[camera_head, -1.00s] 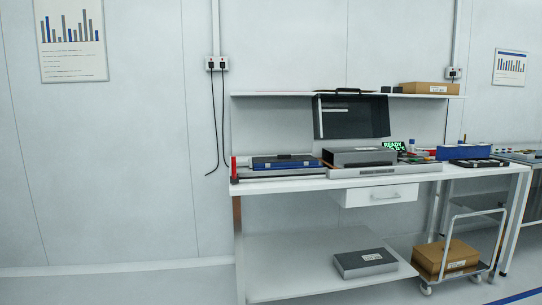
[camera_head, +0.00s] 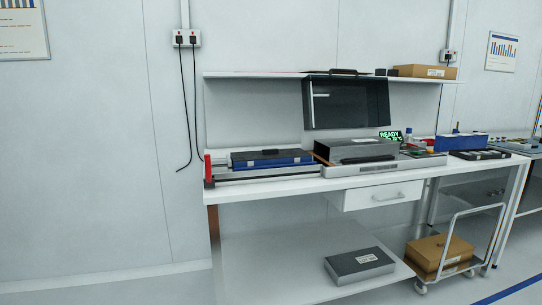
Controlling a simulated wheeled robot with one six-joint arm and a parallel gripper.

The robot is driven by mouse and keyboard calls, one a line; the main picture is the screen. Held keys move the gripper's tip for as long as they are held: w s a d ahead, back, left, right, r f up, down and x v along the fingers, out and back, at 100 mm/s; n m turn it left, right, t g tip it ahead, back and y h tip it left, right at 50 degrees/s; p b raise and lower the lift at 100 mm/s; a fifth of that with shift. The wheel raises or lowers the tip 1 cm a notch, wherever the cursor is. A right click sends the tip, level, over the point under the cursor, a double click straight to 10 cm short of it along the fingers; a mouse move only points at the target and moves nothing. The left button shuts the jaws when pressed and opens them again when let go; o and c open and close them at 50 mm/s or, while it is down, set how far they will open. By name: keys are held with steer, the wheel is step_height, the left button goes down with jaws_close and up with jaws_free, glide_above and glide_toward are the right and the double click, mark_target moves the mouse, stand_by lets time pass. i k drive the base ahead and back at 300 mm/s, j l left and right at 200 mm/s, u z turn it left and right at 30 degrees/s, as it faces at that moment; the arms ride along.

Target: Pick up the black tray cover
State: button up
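A flat black cover (camera_head: 257,156) with a small raised black handle in its middle lies on a blue tray (camera_head: 292,161). It looks like the black tray cover. The blue tray sits on a pale rail unit at the left end of the white workbench (camera_head: 300,189). The test handler (camera_head: 375,168) stands directly to its right, with a dark lid (camera_head: 350,103) raised above it. My gripper is not in view, so nothing shows of its fingers.
A red upright piece (camera_head: 208,172) stands at the bench's left end. A green READY display (camera_head: 389,135), a blue bin (camera_head: 462,142) and a dark tray (camera_head: 480,155) are to the right. A shelf (camera_head: 290,74) runs above. A trolley (camera_head: 468,255) stands at lower right.

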mark_target(272, 154)
steer(key=i+j, duration=0.1)
steer(key=i, duration=0.65)
steer(key=i+j, duration=0.1)
steer(key=i, duration=0.65)
steer(key=i+z, duration=0.1)
steer(key=i, duration=0.6)
